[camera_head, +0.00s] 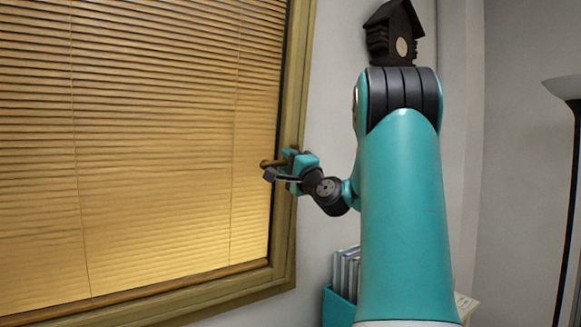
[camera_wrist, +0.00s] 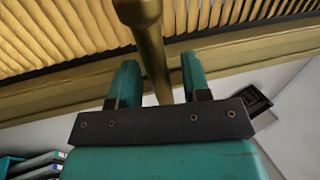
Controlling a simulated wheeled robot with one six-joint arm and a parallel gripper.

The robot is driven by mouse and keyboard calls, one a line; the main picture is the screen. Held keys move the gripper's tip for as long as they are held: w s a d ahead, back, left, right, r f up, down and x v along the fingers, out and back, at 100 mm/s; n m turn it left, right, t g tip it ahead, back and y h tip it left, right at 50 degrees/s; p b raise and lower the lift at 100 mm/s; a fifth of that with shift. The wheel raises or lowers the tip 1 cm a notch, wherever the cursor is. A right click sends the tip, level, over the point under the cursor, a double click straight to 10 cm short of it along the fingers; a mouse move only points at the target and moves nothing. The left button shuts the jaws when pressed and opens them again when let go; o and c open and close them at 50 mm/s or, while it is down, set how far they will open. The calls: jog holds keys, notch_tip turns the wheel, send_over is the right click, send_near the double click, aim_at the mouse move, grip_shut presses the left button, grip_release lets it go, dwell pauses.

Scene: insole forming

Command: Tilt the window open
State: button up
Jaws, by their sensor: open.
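The window (camera_head: 285,95) has a brass-brown frame and looks closed, with tan slatted blinds (camera_head: 150,130) over its pane. Its brass handle (camera_head: 267,163) is on the right side of the frame and points left, about level. My gripper (camera_head: 289,160) is at the handle. In the wrist view the handle (camera_wrist: 152,50) runs between the two teal fingers of my open gripper (camera_wrist: 157,80), with a gap visible on each side. The handle's near end is hidden behind the gripper's dark bracket.
A dark wooden house-shaped object (camera_head: 393,35) is on the wall, partly behind my arm. A teal holder with files (camera_head: 340,295) is below, beside my arm. A floor lamp (camera_head: 567,200) stands at the far right. The wall below the window looks clear.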

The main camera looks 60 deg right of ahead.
jog(key=b+v, duration=1.6)
jog(key=v, duration=0.1)
jog(key=shift+s+a+f, duration=0.1)
jog(key=shift+s, duration=0.05)
